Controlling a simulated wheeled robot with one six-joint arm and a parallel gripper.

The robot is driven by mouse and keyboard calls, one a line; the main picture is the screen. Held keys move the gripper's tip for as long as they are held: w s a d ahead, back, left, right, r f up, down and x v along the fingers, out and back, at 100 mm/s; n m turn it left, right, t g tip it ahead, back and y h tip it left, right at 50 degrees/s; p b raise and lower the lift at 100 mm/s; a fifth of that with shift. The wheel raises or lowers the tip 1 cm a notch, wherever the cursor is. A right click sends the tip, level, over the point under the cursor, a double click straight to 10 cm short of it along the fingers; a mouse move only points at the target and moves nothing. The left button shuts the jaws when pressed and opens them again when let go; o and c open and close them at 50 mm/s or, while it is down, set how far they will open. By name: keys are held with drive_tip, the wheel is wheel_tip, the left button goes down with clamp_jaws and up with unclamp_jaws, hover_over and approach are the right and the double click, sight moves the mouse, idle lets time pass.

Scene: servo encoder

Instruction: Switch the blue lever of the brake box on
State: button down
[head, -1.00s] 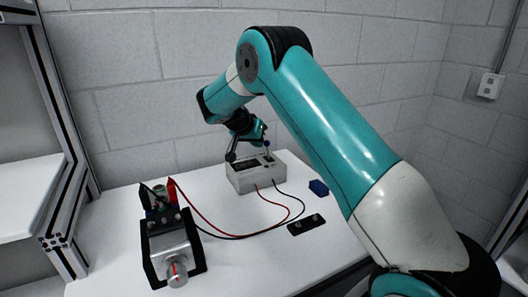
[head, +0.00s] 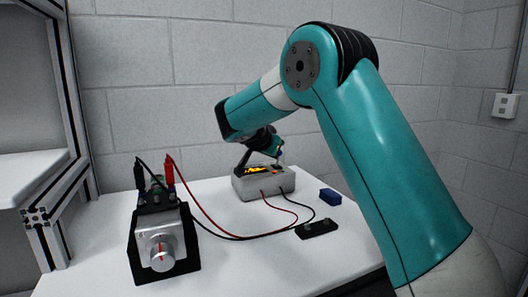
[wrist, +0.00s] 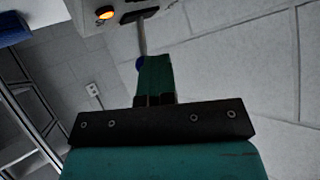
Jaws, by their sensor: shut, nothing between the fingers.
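The grey-white brake box (head: 265,187) stands on the white table at the back, below my gripper. Its top panel shows a yellow-orange lit display (head: 257,171). The wrist view shows a glowing orange lamp (wrist: 106,14) on the box. The blue lever's knob (wrist: 139,64) shows beside the fingers in the wrist view, partly hidden behind them, with its pale stem (wrist: 142,38) running to the box. My gripper (wrist: 155,62) is shut and empty, close against the lever; I cannot tell whether they touch. In the head view my gripper (head: 279,155) is above the box's right part.
A silver motor (head: 162,245) on a black base stands front left, with red and black clips (head: 169,170). Red and black cables (head: 215,232) run from it to the box. A blue block (head: 330,197) and a black plate (head: 317,229) lie to the right.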

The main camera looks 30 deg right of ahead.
drive_tip(key=shift+r+p, duration=0.55)
drive_tip(key=shift+r, duration=0.25)
drive_tip(key=shift+w+a+r, duration=0.15)
drive_tip(key=shift+w+a, duration=0.05)
drive_tip(key=a, duration=0.1)
drive_tip(key=w+a+r+p, duration=0.1)
drive_tip(key=w+a, duration=0.1)
drive_tip(key=shift+a+r+p, duration=0.2)
drive_tip(key=shift+a+p, duration=0.1)
drive_tip(key=v, duration=0.8)
drive_tip(key=shift+s+b, duration=0.45)
drive_tip(key=shift+s, duration=0.15)
drive_tip(key=shift+a, duration=0.1)
